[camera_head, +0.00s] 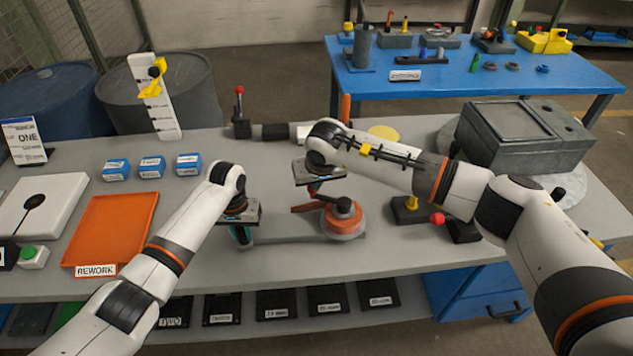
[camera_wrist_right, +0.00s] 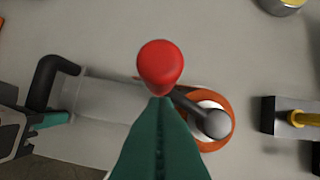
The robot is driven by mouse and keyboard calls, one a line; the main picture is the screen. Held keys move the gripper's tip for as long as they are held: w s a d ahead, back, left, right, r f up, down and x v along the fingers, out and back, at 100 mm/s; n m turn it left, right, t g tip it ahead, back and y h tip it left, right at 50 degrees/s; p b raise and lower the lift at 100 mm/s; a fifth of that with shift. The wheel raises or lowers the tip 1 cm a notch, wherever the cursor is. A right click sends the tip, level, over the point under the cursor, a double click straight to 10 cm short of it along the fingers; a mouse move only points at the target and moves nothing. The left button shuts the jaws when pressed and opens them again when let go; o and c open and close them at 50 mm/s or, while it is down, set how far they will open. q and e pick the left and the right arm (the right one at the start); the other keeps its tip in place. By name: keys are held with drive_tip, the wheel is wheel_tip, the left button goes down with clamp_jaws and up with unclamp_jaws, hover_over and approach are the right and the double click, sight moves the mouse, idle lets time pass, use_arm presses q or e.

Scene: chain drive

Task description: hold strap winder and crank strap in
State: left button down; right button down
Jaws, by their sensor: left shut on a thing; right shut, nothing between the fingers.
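The strap winder lies on the grey bench, with its orange drum (camera_head: 345,220) at the right end of a flat grey frame (camera_wrist_right: 105,100). A dark crank arm runs from the grey hub (camera_wrist_right: 213,124) to a red knob (camera_wrist_right: 161,66). My left gripper (camera_head: 240,235) is shut at the frame's left end, by the black bent handle (camera_wrist_right: 45,82); its teal finger (camera_wrist_right: 52,120) shows there in the right wrist view. My right gripper (camera_wrist_right: 160,100) is shut and empty, its green fingertips right at the red knob; whether they touch it is unclear.
A black block with a yellow post (camera_head: 408,208) stands right of the drum. An orange REWORK tray (camera_head: 112,232) and small blue boxes (camera_head: 152,166) are to the left. A large grey machine (camera_head: 525,140) stands at the right. The bench front below the winder is clear.

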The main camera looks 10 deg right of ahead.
drive_tip(key=shift+w+m, duration=0.35)
drive_tip(key=shift+m, duration=0.25)
